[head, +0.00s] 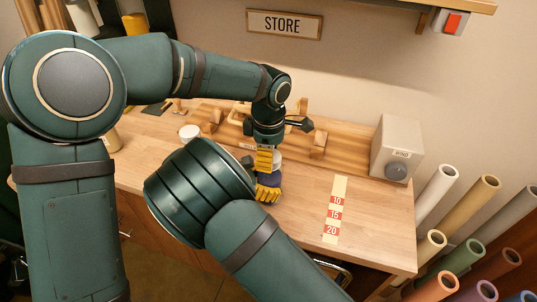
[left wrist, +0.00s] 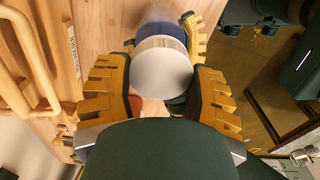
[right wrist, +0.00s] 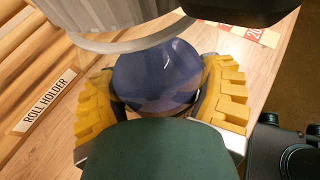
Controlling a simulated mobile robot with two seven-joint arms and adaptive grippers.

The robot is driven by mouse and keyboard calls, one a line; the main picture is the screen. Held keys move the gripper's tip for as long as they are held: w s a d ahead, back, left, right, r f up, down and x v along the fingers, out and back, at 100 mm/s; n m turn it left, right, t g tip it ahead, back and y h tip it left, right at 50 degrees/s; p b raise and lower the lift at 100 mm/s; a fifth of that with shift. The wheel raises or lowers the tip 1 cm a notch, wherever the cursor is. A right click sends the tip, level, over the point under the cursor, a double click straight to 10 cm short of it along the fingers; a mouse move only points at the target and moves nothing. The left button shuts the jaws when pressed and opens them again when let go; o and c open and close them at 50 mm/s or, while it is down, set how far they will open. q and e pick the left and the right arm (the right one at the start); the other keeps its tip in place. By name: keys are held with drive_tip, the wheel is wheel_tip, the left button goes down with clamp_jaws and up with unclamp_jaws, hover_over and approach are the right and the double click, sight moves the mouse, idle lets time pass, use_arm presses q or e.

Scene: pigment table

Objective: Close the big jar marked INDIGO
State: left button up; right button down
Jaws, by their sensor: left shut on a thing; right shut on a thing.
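The big blue jar (right wrist: 155,80) is between the yellow fingers of my right gripper (right wrist: 163,98), which is shut on it. No INDIGO marking is readable on it. A round pale lid (left wrist: 162,68) is between the yellow fingers of my left gripper (left wrist: 158,92), which is shut on it. In the right wrist view the lid's grey rim (right wrist: 130,42) is over the jar's near top side. I cannot tell whether lid and jar touch. In the head view my left gripper (head: 265,160) is just above my right gripper (head: 267,193), and my arms hide much of the jar.
A wooden roll holder (head: 318,142) stands behind the grippers. A white round item (head: 188,131) is on the bench at left. A WIND box (head: 396,148) and a strip marked 10, 15, 20 (head: 334,210) are at right. Bench between them is clear.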

use_arm(q)
drive_tip(key=shift+m, duration=0.6)
drive_tip(key=o, duration=0.8)
drive_tip(key=shift+r, duration=0.1)
drive_tip(key=shift+r, duration=2.2)
wheel_tip(320, 180, up, 3)
drive_tip(key=n, duration=0.4)
drive_tip(key=shift+d+r+n, duration=0.1)
drive_tip(key=shift+d+n, duration=0.05)
drive_tip(key=shift+n, duration=0.15)
